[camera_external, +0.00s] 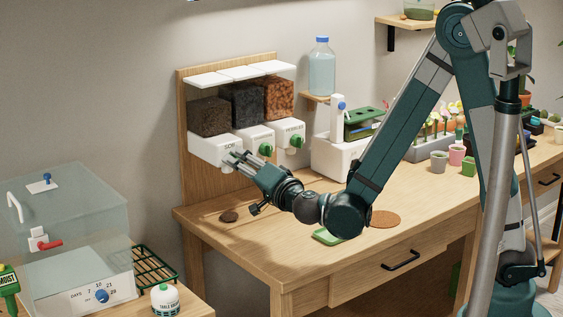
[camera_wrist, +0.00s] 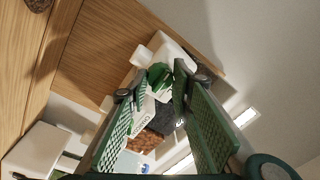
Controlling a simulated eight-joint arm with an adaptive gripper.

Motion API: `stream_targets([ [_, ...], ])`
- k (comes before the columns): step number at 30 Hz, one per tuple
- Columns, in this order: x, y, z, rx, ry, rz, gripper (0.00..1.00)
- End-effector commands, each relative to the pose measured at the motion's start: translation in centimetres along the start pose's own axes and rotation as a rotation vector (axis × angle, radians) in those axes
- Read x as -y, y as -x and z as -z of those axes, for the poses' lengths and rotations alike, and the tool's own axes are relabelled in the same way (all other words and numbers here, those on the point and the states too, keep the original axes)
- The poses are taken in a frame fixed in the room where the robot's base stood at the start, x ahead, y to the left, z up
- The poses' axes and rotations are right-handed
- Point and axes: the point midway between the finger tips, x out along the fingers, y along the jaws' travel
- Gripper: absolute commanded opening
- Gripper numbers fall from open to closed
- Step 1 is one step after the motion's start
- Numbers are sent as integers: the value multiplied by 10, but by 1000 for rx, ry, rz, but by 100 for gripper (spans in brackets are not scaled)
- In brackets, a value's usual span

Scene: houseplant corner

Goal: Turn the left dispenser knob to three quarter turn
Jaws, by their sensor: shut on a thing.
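The dispenser stands at the back left of the bench in the external view, with three white boxes side by side. The left box (camera_external: 203,148) is marked SOIL; its knob is hidden there behind my gripper (camera_external: 233,160). The middle knob (camera_external: 265,150) and right knob (camera_external: 296,141) are green and uncovered. In the wrist view, a green knob (camera_wrist: 157,75) lies between the fingertips of my gripper (camera_wrist: 154,84), against a white box. My gripper is shut on this knob at the left dispenser. The knob's exact turn cannot be read.
A green tray (camera_external: 328,236) and a brown round mat (camera_external: 385,220) lie on the bench. A dark round piece (camera_external: 229,215) lies near its left end. A white box with a pump (camera_external: 338,155) stands right of the dispenser. A clear-lidded cabinet (camera_external: 65,225) is at lower left.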

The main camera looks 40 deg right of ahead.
Motion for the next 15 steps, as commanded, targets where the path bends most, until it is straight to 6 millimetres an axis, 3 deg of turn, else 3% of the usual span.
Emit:
stream_targets([
  [5,0,0,0,0,0,0,11],
  [6,0,0,0,0,0,0,25],
  [9,0,0,0,0,0,0,38],
  [15,0,0,0,0,1,0,38],
])
